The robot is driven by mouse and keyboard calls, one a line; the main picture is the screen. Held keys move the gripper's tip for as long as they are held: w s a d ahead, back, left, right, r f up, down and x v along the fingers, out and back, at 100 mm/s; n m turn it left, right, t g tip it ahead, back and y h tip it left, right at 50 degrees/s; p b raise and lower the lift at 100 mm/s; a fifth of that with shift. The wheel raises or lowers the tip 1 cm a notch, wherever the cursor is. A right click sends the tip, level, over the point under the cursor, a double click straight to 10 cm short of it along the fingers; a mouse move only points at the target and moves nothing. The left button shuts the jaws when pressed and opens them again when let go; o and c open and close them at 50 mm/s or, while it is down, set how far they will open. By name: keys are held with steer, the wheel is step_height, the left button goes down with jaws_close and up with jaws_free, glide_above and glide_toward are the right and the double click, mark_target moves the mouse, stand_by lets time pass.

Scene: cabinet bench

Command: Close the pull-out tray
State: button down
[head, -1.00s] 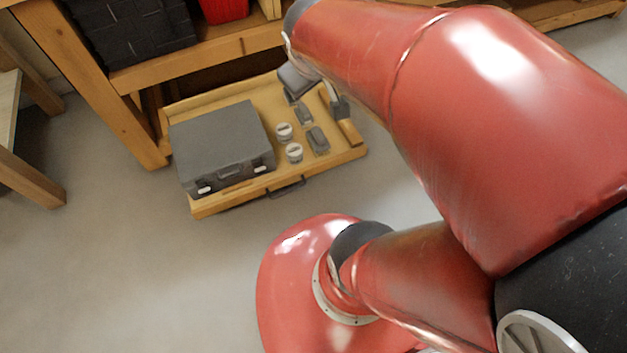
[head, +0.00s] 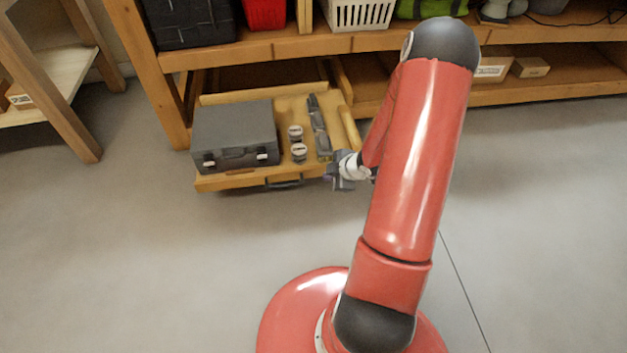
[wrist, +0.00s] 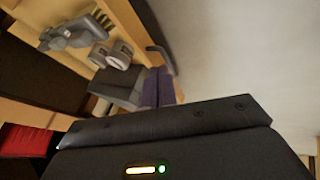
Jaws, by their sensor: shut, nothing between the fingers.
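The wooden pull-out tray (head: 222,181) sticks out from under the bench at the left in the head view. Its dark bar handle (head: 285,183) is on the front edge; the handle also shows in the wrist view (wrist: 161,57). A grey case (head: 235,135), two white-lidded jars (head: 298,151) and dark grey pieces (head: 318,125) lie in the tray. My gripper (head: 341,182) is at the tray's front right corner, shut and empty. Its fingers (wrist: 158,88) overlap the tray's front edge in the wrist view; whether they touch it I cannot tell.
The wooden bench (head: 230,50) carries a black bin (head: 188,22), a red bin (head: 265,14) and a white basket (head: 358,14) above the tray. Small boxes (head: 530,67) stand on the lower shelf at right. The floor (head: 180,250) before the tray is clear.

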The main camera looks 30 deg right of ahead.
steer(key=b, duration=0.3)
glide_toward(305, 173)
step_height(305, 173, down, 5)
steer(key=s+a, duration=0.1)
steer(key=a, duration=0.1)
steer(key=shift+w+d+r+p, duration=0.1)
steer(key=shift+w+d+p, duration=0.05)
steer(key=shift+w, duration=0.45)
steer(key=shift+w+d+r+p, duration=0.15)
steer(key=shift+w+p, duration=0.05)
steer(key=shift+w, duration=0.4)
steer(key=shift+w+d+r+p, duration=0.1)
steer(key=shift+w+d+p, duration=0.05)
steer(key=shift+w, duration=0.4)
steer(key=shift+w, duration=0.1)
